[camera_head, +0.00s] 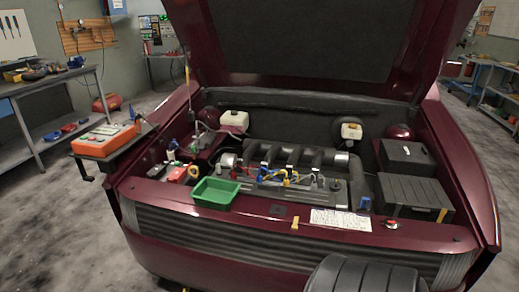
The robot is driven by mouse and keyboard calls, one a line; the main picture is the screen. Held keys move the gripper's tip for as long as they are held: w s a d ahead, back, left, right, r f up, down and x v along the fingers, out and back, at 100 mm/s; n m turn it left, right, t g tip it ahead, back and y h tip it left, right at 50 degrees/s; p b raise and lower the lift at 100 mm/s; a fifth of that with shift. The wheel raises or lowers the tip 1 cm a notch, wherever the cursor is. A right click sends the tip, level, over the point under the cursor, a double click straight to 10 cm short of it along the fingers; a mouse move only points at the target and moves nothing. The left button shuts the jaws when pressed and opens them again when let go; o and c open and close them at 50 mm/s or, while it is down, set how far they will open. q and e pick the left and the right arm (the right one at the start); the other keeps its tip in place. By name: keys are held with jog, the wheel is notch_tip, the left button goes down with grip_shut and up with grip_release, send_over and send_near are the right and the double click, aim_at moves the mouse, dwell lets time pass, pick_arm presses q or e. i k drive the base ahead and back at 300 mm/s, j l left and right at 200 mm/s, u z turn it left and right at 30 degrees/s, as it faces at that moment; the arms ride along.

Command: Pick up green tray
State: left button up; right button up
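The green tray (215,193) is a small shallow open box. It sits on the front left edge of the engine bay of a dark red car (270,235) with its hood raised. It looks empty. Neither of my grippers shows in the head view.
A black tire (362,276) stands at the bottom right, in front of the bumper. An orange device (106,139) sits on a stand left of the car. A white label (340,219) and a red button (391,224) are on the front panel. A workbench (45,110) stands far left.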

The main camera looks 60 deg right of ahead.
aim_at(212, 192)
jog(key=z, duration=1.55)
jog(key=i+l+u, duration=0.25)
jog(key=u, duration=0.25)
